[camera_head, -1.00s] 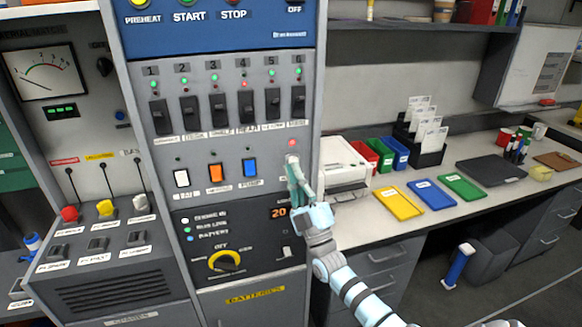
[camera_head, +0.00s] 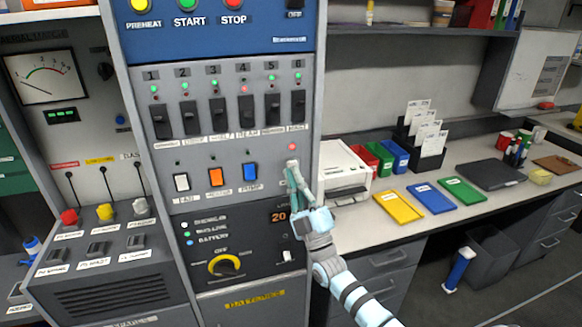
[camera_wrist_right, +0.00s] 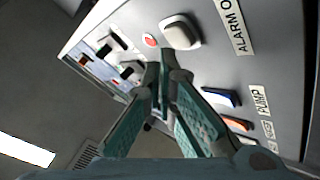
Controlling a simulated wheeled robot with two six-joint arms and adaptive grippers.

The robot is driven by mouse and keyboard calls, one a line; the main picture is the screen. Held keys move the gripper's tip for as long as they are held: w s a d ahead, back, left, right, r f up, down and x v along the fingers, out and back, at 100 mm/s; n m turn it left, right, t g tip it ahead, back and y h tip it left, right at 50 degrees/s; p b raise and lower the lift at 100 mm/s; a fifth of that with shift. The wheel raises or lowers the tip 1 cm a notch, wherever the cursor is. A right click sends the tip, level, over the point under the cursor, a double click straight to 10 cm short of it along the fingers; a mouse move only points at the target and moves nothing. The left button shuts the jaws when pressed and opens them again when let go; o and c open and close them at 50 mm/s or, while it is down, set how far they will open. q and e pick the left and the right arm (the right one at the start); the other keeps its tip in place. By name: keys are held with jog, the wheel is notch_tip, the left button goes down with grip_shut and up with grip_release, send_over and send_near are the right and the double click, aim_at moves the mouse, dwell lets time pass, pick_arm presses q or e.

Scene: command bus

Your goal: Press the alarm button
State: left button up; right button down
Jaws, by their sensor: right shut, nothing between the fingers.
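The alarm button is a pale grey rocker (camera_wrist_right: 180,32) on the grey panel in the right wrist view, beside a label that starts "ALARM O" (camera_wrist_right: 232,24). A red light (camera_wrist_right: 149,40) sits next to it; this light (camera_head: 292,147) also shows in the head view, just above my fingertips. My right gripper (camera_head: 291,168) is shut and empty in front of the panel. In the wrist view its fingertips (camera_wrist_right: 166,72) are close to the rocker, and I cannot tell whether they touch it. In the head view the fingers largely cover the button. My left gripper is out of view.
White, orange and blue rocker switches (camera_head: 215,177) sit left of my gripper. A row of black switches (camera_head: 218,113) is above, and a yellow-ringed knob (camera_head: 224,265) is below.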

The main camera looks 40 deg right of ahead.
jog(key=shift+w, duration=0.1)
jog(key=shift+w+d, duration=0.15)
jog(key=shift+w, duration=0.05)
jog(key=shift+w+d+b, duration=0.15)
jog(key=shift+w+b, duration=0.25)
jog(key=shift+b, duration=0.05)
dwell(0.8)
jog(key=shift+s+a+p, duration=0.3)
jog(key=shift+s+p, duration=0.5)
jog(key=shift+p, duration=0.05)
